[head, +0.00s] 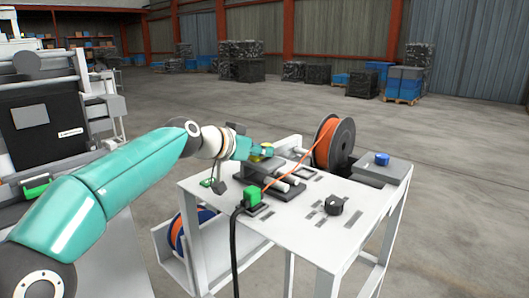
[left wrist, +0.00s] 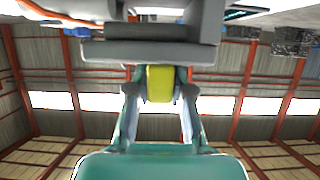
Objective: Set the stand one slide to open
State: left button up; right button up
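The stand (head: 300,240) is a white table in the head view's lower middle. Its slide, a grey block on light rails (head: 285,186), lies at the back left of its top. My left gripper (head: 260,153) is at the slide's raised far end, beside a yellow handle. The left wrist view shows the yellow handle (left wrist: 160,84) between my left fingers, which appear closed against its two sides. A grey slide body (left wrist: 150,52) spans above it. The marks by the slide are too small to read. My right gripper is not in view.
A black knob (head: 334,204) and a blue knob (head: 382,159) are on the stand. The floor right is clear.

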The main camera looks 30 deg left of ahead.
pick_arm(q)
jog(key=o, duration=0.4)
jog(key=shift+w+a, duration=0.1)
jog(key=shift+a, duration=0.25)
jog(key=shift+d, duration=0.1)
jog(key=v, duration=1.2)
jog(key=shift+f, duration=0.1)
